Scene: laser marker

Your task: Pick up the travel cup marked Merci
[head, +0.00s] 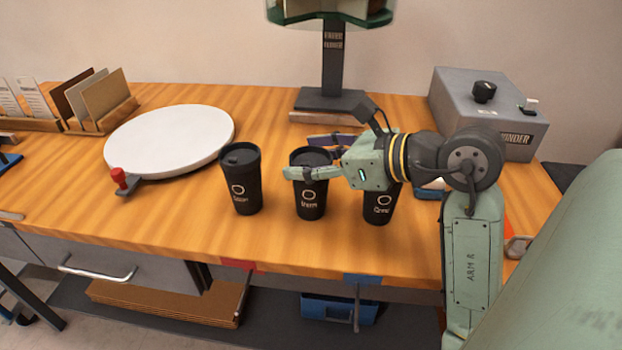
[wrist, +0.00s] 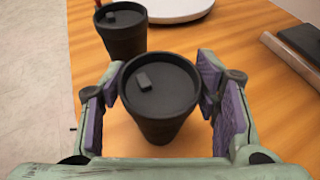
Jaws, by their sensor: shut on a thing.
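Three black travel cups with lids stand in a row on the wooden table, each with a white ring and a small word. The words are too blurred to read for certain, so I cannot tell which says Merci. They are the left cup (head: 241,185), the middle cup (head: 310,200) and the right cup (head: 379,207). My gripper (head: 304,160) reaches from the right and is shut on the middle cup near its top. In the wrist view, this cup (wrist: 160,115) is upright between the purple-padded fingers, with the left cup (wrist: 122,38) beyond it.
A white round turntable (head: 170,140) lies behind left, with a red-knobbed lever (head: 119,177). A grey box (head: 485,115) stands back right and a dark stand (head: 333,75) at the back. My forearm passes over the right cup. The table front left is clear.

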